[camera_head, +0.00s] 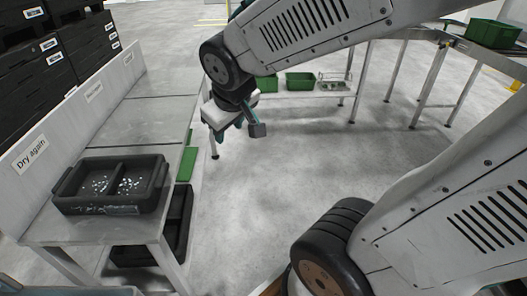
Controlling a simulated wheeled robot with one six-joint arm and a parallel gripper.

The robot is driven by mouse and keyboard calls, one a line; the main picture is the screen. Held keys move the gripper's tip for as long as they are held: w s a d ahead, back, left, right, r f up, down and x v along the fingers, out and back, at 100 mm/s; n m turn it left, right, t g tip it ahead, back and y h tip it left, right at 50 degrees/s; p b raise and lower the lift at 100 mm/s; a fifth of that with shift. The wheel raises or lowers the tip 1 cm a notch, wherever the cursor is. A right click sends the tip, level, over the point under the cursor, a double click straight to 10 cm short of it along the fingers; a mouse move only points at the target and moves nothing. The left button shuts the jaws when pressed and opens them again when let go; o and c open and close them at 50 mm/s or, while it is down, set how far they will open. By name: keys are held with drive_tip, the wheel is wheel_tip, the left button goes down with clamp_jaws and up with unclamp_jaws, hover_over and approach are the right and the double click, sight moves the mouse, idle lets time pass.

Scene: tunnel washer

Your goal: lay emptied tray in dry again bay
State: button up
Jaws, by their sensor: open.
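A black two-compartment tray (112,185) lies flat on the near end of the grey bench, in the bay under the label "Dry again" (31,155). Small white specks show on its compartment floors; I cannot tell what they are. My gripper (241,134) hangs over the floor to the right of the bench, apart from the tray. It is open, and nothing shows between its fingers.
Bare bench bays (134,122) lie behind the tray. Stacked black crates (62,55) stand behind the label board. Another black tray (180,222) sits below the bench. Green bins (299,81) stand on a far rack. The middle floor is clear.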

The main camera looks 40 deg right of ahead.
drive_tip(key=s+a+r+g+y, duration=0.1)
drive_tip(key=s+g, duration=0.1)
drive_tip(key=s, duration=0.5)
drive_tip(key=s+a+r+m+g, duration=0.1)
drive_tip(key=s+a+r, duration=0.1)
drive_tip(key=s, duration=0.5)
drive_tip(key=shift+s+r+g+y, duration=0.15)
drive_tip(key=shift+s+g+y, duration=0.2)
drive_tip(key=shift+g+y, duration=0.05)
